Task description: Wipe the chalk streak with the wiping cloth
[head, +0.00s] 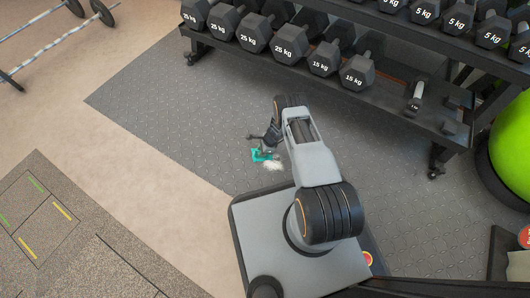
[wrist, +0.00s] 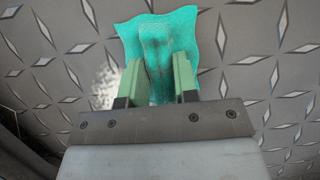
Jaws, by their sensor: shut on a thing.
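The teal wiping cloth (wrist: 157,45) is pinched between the green-tipped fingers of my gripper (wrist: 158,80). In the head view, the cloth (head: 258,155) shows as a small teal patch under my gripper (head: 262,148), just in front of my base. The chalk streak (head: 273,166) is a whitish smear on the dark floor, right beside the cloth and slightly nearer my base. In the wrist view, a pale patch of the streak (wrist: 106,85) shows left of the fingers. The cloth may cover part of it. I cannot tell whether the cloth touches the floor.
A dumbbell rack (head: 400,100) with several dumbbells stands along the back. A green ball (head: 512,145) is at the right. Barbells (head: 60,45) lie at the upper left. The dark patterned floor (head: 180,110) left of my gripper is clear.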

